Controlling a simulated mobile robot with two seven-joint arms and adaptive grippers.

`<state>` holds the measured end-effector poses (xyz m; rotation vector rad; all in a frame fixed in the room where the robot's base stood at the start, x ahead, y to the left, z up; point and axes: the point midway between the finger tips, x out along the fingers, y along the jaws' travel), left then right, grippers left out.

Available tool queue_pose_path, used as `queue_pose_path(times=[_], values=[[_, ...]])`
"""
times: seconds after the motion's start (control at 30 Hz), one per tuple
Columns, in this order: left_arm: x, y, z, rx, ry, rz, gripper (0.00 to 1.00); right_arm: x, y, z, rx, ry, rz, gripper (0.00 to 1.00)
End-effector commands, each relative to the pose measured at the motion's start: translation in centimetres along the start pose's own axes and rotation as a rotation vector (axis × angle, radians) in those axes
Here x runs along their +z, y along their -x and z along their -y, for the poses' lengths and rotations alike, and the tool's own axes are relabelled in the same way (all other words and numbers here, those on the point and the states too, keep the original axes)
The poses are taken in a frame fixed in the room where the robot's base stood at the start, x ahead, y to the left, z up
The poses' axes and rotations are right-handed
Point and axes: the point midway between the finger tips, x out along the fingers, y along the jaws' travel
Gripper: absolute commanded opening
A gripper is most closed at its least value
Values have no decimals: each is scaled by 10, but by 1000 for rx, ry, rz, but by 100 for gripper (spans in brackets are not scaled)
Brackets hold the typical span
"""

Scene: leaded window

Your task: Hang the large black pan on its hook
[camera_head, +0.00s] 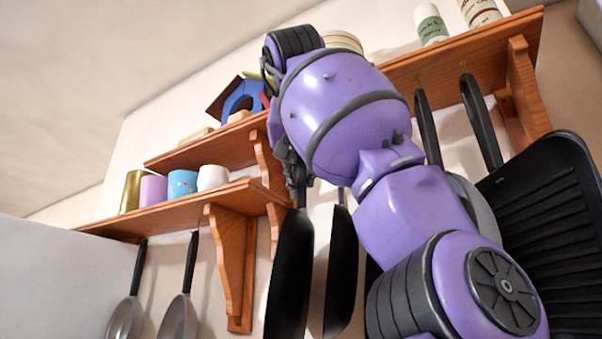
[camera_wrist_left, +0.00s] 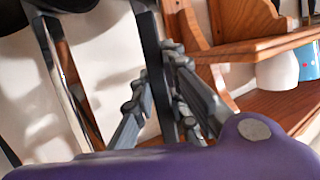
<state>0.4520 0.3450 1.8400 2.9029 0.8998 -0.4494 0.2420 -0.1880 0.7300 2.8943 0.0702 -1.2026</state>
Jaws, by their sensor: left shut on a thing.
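My left gripper (camera_head: 297,182) is at the end of the purple arm, under the upper shelf. In the left wrist view its fingers (camera_wrist_left: 163,100) are shut on a dark, narrow handle (camera_wrist_left: 153,50). In the head view the black pan (camera_head: 289,275) hangs down below this gripper, seen nearly edge-on, its handle upward. The top of the handle and any hook above it are hidden behind the gripper and arm. A second dark pan (camera_head: 342,265) hangs just to the right, partly behind the arm. My right gripper is not in view.
The upper wooden shelf (camera_head: 460,55) carries jars and a birdhouse (camera_head: 240,98). The lower shelf (camera_head: 170,215) carries mugs, with two grey pans hanging beneath. A wooden bracket (camera_head: 233,265) stands left of the black pan. A ridged black pan (camera_head: 550,230) is at the right.

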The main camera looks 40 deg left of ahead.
Motion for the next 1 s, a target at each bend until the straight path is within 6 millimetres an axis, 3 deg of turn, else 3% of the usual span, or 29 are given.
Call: queue_pose_path(times=[0.47,0.5,0.63,0.87,1.0], values=[[-2,2,1,0,1,-5,0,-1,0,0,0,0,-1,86],[-2,2,1,0,1,-5,18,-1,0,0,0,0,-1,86],[-1,2,0,0,1,-4,35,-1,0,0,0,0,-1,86],[1,0,0,1,0,3,36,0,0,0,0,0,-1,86],[0,0,0,1,0,2,55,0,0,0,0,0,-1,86]])
